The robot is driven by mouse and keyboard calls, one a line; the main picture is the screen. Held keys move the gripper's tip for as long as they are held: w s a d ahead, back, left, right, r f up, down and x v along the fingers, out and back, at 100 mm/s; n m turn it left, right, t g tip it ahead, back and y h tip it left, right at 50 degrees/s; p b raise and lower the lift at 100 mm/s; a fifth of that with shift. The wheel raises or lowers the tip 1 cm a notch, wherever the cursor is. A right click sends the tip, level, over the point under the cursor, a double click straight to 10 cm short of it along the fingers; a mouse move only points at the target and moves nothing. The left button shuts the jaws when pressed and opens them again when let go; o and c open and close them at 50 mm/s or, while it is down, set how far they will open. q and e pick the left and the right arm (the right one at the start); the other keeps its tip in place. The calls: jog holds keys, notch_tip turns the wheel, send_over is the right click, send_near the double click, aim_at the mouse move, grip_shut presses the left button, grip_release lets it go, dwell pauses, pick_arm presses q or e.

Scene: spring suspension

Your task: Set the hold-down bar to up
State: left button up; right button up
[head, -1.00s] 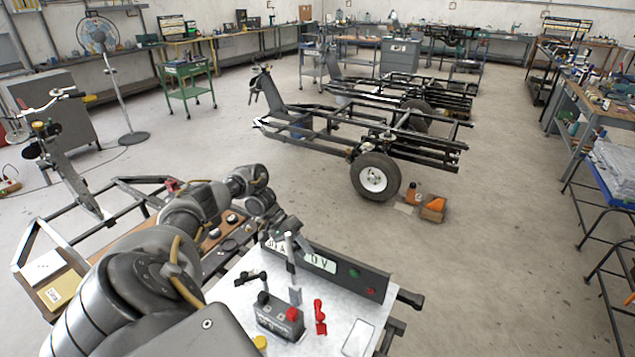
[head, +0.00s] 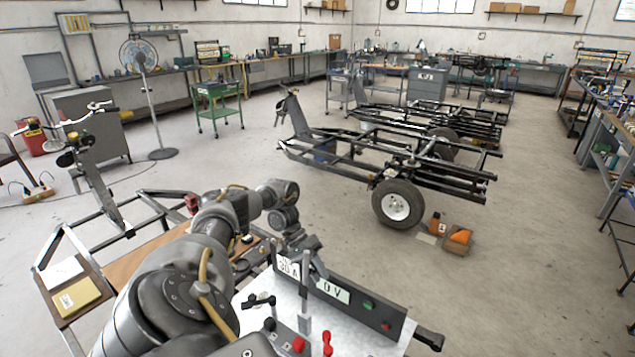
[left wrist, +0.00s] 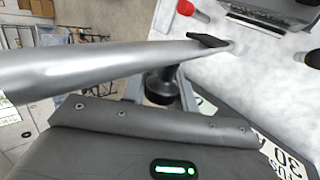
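In the head view a slim light grey upright bar (head: 306,290), which looks like the hold-down bar, stands in front of the dark panel on the white bench top. My left gripper (head: 305,246) is at its upper end, seen from behind; whether it touches the bar is unclear. The left wrist view shows a long silver bar (left wrist: 95,72) crossing close to the camera, narrowing towards the white surface, with a dark piece near its far end. The fingertips do not show clearly, so their opening cannot be told. My right gripper is in neither view.
The panel (head: 380,312) carries 30 A and 0 V labels and green and red buttons. A red clamp (head: 327,343) and a black clamp (head: 262,300) are near the bar. A frame with a wheel (head: 397,204) stands beyond, with open floor at right.

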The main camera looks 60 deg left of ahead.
pick_arm(q)
jog(key=o, duration=0.4)
jog(key=shift+f, duration=0.1)
jog(key=shift+o, duration=0.2)
jog(key=b+v, duration=0.3)
jog(key=v, duration=0.7)
jog(key=shift+a+r, duration=0.25)
jog(key=shift+a, duration=0.05)
dwell(0.4)
